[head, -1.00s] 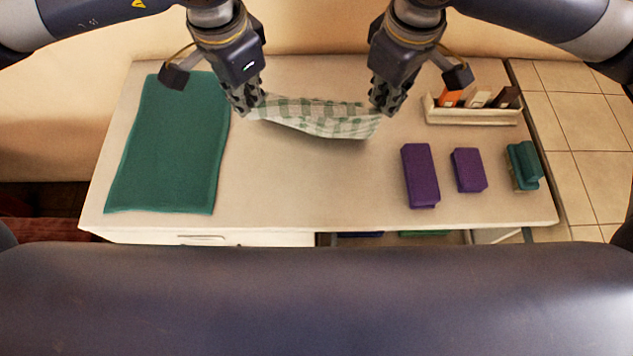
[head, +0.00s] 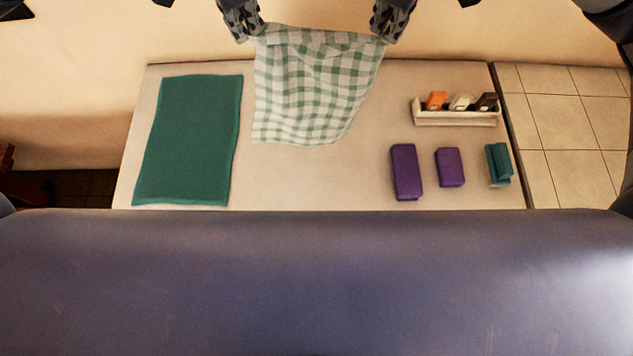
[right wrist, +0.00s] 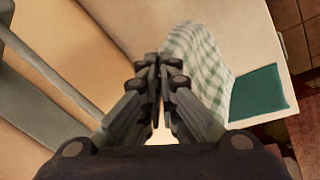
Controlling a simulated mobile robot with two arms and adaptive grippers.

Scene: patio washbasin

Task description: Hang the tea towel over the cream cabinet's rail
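The green-and-white checked tea towel (head: 312,90) hangs spread between my two grippers in the head view, its lower edge over or near the tabletop. My left gripper (head: 247,36) is at its upper left corner, and my right gripper (head: 385,36) is at its upper right corner. Both look shut on the cloth. The right wrist view shows the fingers of my right gripper (right wrist: 157,70) closed together, with the towel (right wrist: 196,58) beyond them. The cream cabinet's rail cannot be made out in the head view.
A dark green mat (head: 190,140) lies on the cream top (head: 290,180), left of the towel. To the right are two purple blocks (head: 406,172) (head: 450,167), a green sponge-like item (head: 499,164) and a cream rack (head: 455,118) holding small packets.

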